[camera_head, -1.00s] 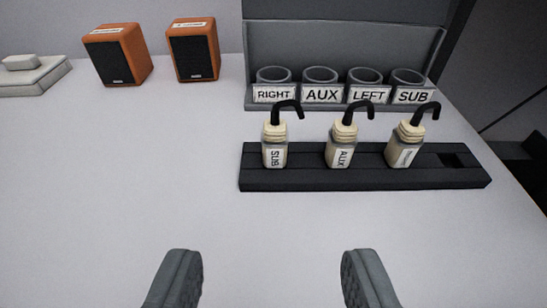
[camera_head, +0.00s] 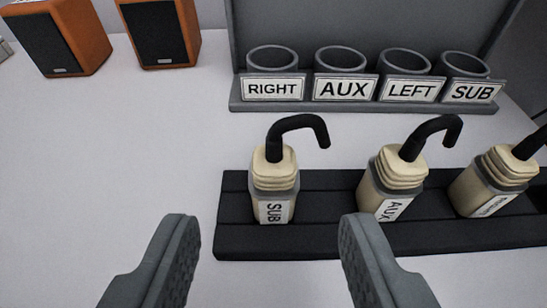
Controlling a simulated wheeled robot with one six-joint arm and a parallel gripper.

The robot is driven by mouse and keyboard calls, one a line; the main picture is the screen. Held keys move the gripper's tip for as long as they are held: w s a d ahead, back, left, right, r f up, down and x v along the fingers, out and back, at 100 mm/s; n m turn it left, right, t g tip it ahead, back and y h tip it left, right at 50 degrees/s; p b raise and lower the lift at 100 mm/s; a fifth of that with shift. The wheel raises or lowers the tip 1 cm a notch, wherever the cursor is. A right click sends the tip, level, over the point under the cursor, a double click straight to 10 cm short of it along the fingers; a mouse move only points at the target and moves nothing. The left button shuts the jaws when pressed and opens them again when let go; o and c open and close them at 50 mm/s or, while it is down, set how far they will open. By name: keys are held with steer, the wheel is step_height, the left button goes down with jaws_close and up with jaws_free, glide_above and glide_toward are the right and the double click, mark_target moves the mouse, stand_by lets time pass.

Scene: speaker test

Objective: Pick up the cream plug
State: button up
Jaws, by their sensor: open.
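Three cream plugs with bent black cable ends stand in a black rack (camera_head: 320,240). The left plug (camera_head: 274,184) is labelled SUB, the middle plug (camera_head: 391,181) AUX. The right plug (camera_head: 490,182) has a label that I cannot read for certain. My gripper (camera_head: 262,250) is open and empty. Its two grey fingers sit in front of the rack at the bottom of the view, with the SUB plug beyond the gap between them. The fingers do not appear to touch any plug.
Behind the rack, a grey holder has round sockets labelled RIGHT (camera_head: 273,89), AUX (camera_head: 345,88), LEFT (camera_head: 409,89) and SUB (camera_head: 472,92). Two orange speakers (camera_head: 62,38) (camera_head: 160,30) stand at the back left. The white table (camera_head: 120,150) is clear on the left.

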mark_target(273, 190)
steer(key=shift+x, duration=2.75)
steer(key=shift+d+f, duration=0.1)
steer(key=shift+f, duration=0.05)
steer(key=shift+s, duration=0.1)
jaws_close()
